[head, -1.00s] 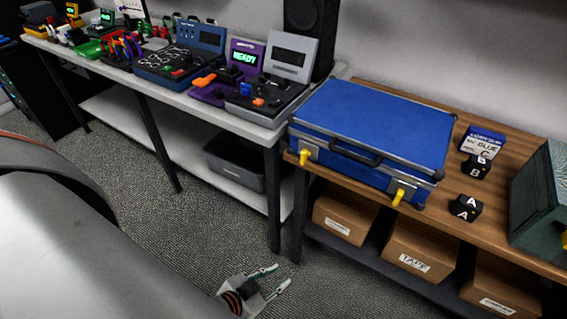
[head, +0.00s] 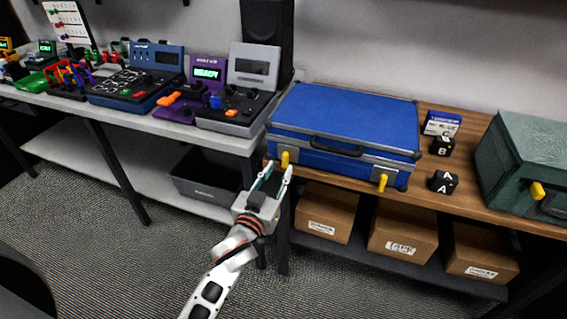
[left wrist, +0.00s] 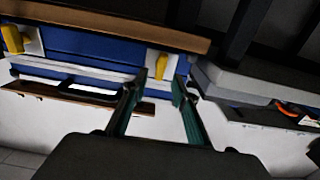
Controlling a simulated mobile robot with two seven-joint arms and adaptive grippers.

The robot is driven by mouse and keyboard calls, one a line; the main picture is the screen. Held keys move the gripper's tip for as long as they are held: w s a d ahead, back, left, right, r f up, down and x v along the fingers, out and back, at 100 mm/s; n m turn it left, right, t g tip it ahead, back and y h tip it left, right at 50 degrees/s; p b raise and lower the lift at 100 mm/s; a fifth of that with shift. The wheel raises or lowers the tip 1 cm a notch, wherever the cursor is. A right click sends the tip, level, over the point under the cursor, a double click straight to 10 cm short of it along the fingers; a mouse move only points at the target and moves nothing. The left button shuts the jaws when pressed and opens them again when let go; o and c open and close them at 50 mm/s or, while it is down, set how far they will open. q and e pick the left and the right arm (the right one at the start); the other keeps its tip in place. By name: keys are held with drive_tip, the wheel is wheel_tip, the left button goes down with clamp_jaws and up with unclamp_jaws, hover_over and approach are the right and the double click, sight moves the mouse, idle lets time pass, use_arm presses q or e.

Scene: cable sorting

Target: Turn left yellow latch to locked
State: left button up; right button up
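The closed blue case (head: 345,118) lies on the wooden table with two yellow latches on its front. The left yellow latch (head: 285,158) is on a metal plate near the case's left front corner; it appears roughly upright. The right yellow latch (head: 382,183) is near the right corner. My left gripper (head: 279,170) is open and empty, its fingertips close to the left latch. In the left wrist view, which looks inverted, the left latch (left wrist: 161,66) shows just beyond and between the open fingertips (left wrist: 155,90), without clear contact. My right gripper is not in view.
The wooden table edge (left wrist: 130,24) runs close to the fingers. A grey bench (head: 235,142) with devices stands left. Black blocks (head: 443,182) and a green case (head: 525,165) are to the right. Cardboard boxes (head: 402,232) sit on the shelf below.

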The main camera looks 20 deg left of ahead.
sight(284, 161)
use_arm(q)
drive_tip(key=shift+w, duration=2.25)
clamp_jaws()
